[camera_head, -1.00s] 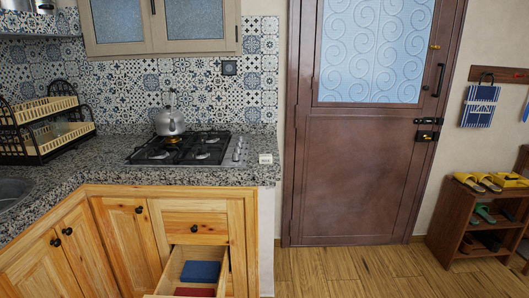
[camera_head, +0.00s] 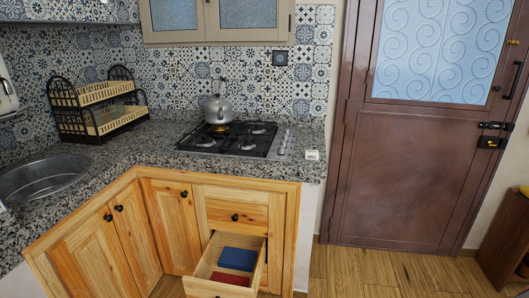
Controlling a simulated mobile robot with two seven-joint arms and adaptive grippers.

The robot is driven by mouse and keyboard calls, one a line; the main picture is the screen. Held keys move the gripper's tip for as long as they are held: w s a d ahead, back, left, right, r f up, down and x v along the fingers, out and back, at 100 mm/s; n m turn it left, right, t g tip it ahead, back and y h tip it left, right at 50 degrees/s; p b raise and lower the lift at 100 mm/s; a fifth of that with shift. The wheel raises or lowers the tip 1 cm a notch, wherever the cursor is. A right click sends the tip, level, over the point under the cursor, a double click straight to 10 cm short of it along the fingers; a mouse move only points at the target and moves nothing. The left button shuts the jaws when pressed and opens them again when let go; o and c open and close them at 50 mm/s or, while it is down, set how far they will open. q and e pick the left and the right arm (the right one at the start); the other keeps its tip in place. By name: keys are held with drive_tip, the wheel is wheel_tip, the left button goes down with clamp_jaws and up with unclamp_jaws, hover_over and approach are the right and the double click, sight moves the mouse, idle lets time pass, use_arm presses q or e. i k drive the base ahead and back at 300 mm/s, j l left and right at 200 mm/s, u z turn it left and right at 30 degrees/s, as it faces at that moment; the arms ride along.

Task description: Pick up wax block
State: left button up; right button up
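A small white block (camera_head: 312,155) with dark marks too small to read stands on the counter's front right corner, just right of the gas hob. It may be the wax block, but I cannot tell for sure. A blue block-like item (camera_head: 237,259) and a dark red one (camera_head: 230,278) lie in the open drawer below. Neither of my grippers is in view.
The granite counter (camera_head: 150,163) holds a gas hob (camera_head: 240,146) with a kettle (camera_head: 219,109), a dish rack (camera_head: 110,122) and a sink (camera_head: 45,178). The open drawer (camera_head: 263,265) juts out below. Wooden floor (camera_head: 370,273) is clear before the brown door (camera_head: 400,180).

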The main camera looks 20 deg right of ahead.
sight(311, 154)
drive_tip(key=i+l+u, duration=0.1)
drive_tip(key=l+u, duration=0.6)
drive_tip(key=l, duration=0.2)
drive_tip(key=l+u, duration=0.3)
drive_tip(key=l, duration=1.15)
drive_tip(key=k+l+u, duration=0.1)
drive_tip(key=l, duration=0.4)
